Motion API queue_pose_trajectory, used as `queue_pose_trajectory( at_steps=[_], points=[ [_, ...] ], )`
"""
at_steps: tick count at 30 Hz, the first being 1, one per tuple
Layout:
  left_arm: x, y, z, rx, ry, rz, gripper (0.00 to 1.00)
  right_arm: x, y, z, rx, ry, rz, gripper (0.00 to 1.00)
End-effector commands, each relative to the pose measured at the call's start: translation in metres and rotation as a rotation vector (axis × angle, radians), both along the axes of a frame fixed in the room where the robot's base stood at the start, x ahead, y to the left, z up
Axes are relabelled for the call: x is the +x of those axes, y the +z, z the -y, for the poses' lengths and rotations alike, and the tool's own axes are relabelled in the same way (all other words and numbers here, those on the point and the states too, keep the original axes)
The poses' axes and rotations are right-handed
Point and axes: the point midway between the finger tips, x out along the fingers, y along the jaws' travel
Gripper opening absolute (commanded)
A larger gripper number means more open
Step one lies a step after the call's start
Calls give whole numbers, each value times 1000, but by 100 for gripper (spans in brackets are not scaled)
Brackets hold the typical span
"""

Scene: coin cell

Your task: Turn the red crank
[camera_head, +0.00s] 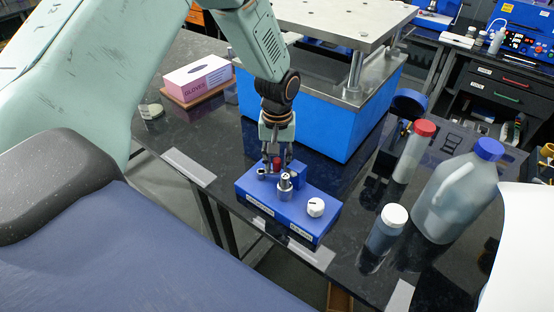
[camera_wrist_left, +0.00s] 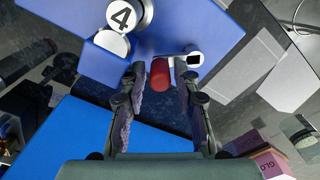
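The blue crank device (camera_head: 325,216) sits on the dark bench, with a white knob and metal fittings on top. The red crank handle (camera_head: 277,162) stands near its far edge and is partly hidden by my gripper. My left gripper (camera_head: 275,160) points down over the handle from behind. In the left wrist view the red handle (camera_wrist_left: 160,74) lies between the two fingertips of my left gripper (camera_wrist_left: 160,79). A small gap shows on each side of the handle, so the fingers look open around it. My right gripper is in neither view.
A blue press with a metal plate (camera_head: 330,20) stands close behind the device. A white-capped bottle (camera_head: 384,230), a large jug (camera_head: 455,195) and a red-capped bottle (camera_head: 413,152) stand to the right. A glove box (camera_head: 197,77) lies at the back left.

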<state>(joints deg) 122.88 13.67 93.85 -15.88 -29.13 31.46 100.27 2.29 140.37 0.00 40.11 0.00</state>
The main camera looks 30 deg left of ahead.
Motion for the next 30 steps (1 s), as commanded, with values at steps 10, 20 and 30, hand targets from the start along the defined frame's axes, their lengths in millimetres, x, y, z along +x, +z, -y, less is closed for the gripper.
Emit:
queue_pose_trajectory(
  at_steps=[10, 20, 30],
  points=[
    [-1, -2, 0, -1, 1, -3, 43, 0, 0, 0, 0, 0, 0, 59],
    [-1, -2, 0, -1, 5, -4, 43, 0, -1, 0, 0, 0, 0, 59],
    [4, 22, -3, -2, 126, 1, 43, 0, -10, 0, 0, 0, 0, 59]
  ],
)
